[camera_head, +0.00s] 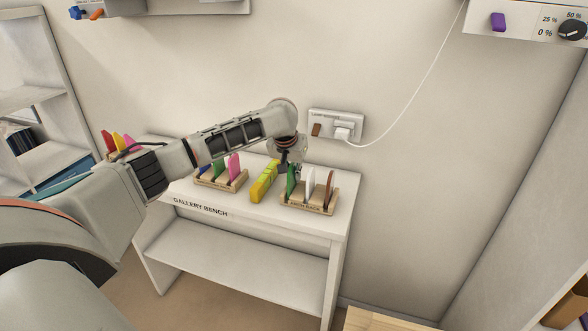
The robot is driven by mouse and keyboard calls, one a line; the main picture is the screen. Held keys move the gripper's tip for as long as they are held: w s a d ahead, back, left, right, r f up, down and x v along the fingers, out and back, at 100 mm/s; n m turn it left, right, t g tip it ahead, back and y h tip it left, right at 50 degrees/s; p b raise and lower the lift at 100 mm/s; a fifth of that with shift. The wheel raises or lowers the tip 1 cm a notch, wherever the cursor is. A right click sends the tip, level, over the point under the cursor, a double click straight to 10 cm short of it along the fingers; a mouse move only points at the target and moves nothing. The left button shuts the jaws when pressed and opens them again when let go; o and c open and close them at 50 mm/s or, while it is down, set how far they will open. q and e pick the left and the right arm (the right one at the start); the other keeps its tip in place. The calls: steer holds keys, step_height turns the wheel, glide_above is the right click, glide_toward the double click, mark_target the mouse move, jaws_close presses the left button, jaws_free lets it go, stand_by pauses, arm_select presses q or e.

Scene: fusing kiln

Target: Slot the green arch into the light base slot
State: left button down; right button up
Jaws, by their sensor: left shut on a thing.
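The green arch (291,182) stands upright at the left end of a wooden slotted base (308,207) on the gallery bench. My left gripper (289,170) reaches down over it from above and is shut on its top. From this view I cannot tell whether the arch's lower edge is inside the slot or just above it. A white piece (310,182) and a brown piece (328,189) stand upright in the same base, to the right of the arch. The small lettering on the base front is too blurred to read. My right gripper is not in view.
A yellow-green block (264,181) lies just left of the base. Further left, another wooden rack (220,181) holds blue, green and pink pieces. The bench (300,227) has a narrow bare front strip. A wall socket (336,124) with a white cable is behind.

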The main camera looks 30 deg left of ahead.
mark_target(291, 164)
arm_select(q)
steer(key=shift+f, duration=0.2)
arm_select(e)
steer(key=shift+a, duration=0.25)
arm_select(q)
steer(key=c, duration=2.2)
jaws_free()
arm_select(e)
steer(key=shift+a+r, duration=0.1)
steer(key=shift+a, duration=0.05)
arm_select(q)
steer(key=shift+b, duration=1.55)
steer(key=b, duration=0.3)
steer(key=shift+f, duration=0.25)
steer(key=p+v, duration=0.2)
steer(key=v, duration=0.5)
steer(key=shift+s+a+r, duration=0.1)
steer(key=shift+r, duration=0.1)
steer(key=shift+s+r+p, duration=0.1)
steer(key=shift+r+p, duration=0.25)
steer(key=shift+s+r, duration=0.1)
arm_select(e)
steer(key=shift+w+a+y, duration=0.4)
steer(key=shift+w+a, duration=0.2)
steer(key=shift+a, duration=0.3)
